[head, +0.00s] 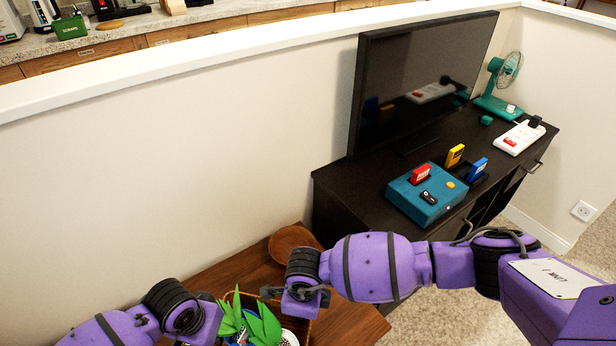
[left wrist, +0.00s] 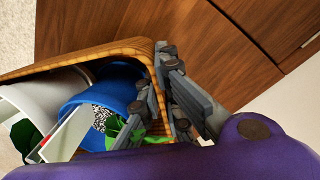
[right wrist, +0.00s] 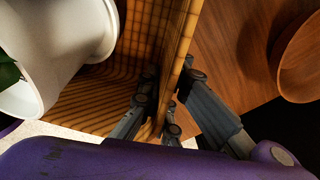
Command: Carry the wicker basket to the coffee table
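The wicker basket (head: 304,328) is at the bottom of the head view, partly hidden by my arms; its woven wall also shows in the left wrist view (left wrist: 100,60) and right wrist view (right wrist: 95,95). It holds green leaves (head: 258,322), a blue container (left wrist: 100,95) and white vessels (right wrist: 60,40). My left gripper (left wrist: 158,85) has one finger inside and one outside the rim, closed on the wall. My right gripper (right wrist: 168,85) straddles the opposite wall the same way and appears closed on it. I cannot tell which surface is the coffee table.
A brown wooden surface (head: 345,322) lies below the basket, with a round wooden piece (head: 292,243) near the wall. A dark TV stand (head: 340,190) to the right carries a television (head: 420,80), teal box (head: 425,195) and fan (head: 500,85). Carpet (head: 430,310) is open in front.

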